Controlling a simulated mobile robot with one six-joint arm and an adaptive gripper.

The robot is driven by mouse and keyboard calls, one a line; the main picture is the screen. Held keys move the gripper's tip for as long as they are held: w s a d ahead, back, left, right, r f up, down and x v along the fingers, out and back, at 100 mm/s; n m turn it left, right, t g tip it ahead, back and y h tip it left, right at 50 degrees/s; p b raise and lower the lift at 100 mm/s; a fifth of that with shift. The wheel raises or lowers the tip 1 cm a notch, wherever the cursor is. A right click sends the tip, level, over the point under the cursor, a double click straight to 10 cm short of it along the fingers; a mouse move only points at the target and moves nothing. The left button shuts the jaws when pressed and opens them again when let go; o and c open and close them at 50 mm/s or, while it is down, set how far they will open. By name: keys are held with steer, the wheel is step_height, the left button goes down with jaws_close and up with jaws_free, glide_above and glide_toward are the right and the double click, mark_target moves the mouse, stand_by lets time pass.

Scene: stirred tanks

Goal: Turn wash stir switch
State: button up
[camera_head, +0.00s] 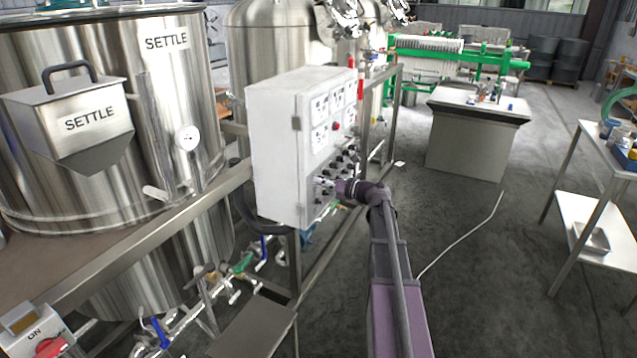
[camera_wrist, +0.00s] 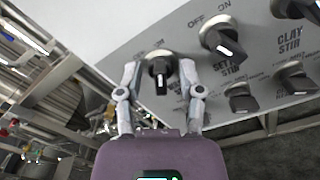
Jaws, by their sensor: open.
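The white control box (camera_head: 275,145) stands in the middle of the head view, with its panel of several black rotary switches facing right. My gripper (camera_head: 328,186) is at the lower part of that panel. In the wrist view my gripper (camera_wrist: 162,84) is open, with one finger on each side of a black knob (camera_wrist: 160,68). I cannot tell whether the fingers touch it. The label at this knob is mostly hidden, so I cannot read whether it is the wash stir switch. A second knob (camera_wrist: 222,42) beside it has a partly covered label ending in "STIR".
A settle tank (camera_head: 100,170) and a metal frame rail (camera_head: 150,235) stand left of the box. Open floor lies to the right, before a white table (camera_head: 590,210).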

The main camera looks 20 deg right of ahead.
jaws_close()
steer(key=shift+w+a+f, duration=0.1)
steer(key=shift+a, duration=0.05)
steer(key=shift+n, duration=1)
steer(key=n, duration=0.4)
steer(key=shift+d, duration=0.2)
steer(key=n, duration=0.6)
